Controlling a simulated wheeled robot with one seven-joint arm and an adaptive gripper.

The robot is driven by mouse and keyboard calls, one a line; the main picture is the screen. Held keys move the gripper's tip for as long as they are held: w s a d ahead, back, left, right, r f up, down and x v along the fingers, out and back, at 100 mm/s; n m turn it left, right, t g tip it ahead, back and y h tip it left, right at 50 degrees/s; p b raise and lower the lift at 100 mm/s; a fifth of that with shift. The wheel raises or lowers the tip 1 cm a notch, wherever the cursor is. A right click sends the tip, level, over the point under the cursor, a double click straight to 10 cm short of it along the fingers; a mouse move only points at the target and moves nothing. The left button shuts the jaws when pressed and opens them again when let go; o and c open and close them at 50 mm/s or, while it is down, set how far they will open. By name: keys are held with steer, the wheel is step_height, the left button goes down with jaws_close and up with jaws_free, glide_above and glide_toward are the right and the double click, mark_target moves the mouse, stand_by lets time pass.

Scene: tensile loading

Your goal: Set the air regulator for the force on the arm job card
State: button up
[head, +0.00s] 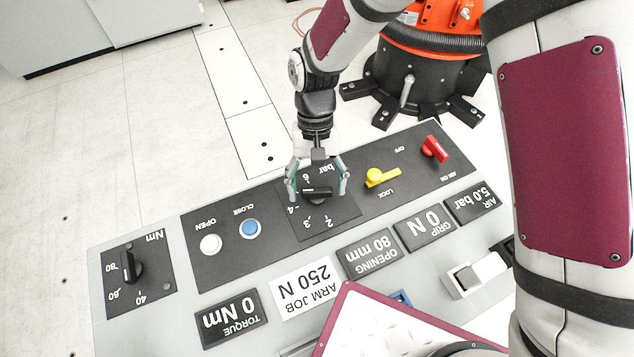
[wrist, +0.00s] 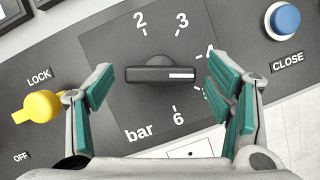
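The air regulator knob (head: 318,192) is a black bar handle on a dial marked in bar. In the wrist view the knob (wrist: 160,74) lies level, its white mark on the right end pointing between the 4 and a partly hidden figure above the 6. My gripper (head: 318,182) is open around the knob; in the wrist view its green-padded fingers (wrist: 161,84) stand either side of it with gaps. The arm job card (head: 306,288) is white and reads 250 N. The air display (head: 472,202) reads 5.0 bar; the grip display (head: 425,228) reads 0 N.
A yellow lock lever (head: 379,177) and a red air lever (head: 434,149) sit right of the dial. White open (head: 210,244) and blue close (head: 250,229) buttons sit left. A torque knob (head: 131,267) is at far left. Opening reads 80 mm (head: 370,254), torque 0 Nm (head: 232,318).

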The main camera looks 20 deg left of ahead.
steer(key=v, duration=1.2)
stand_by(0.4)
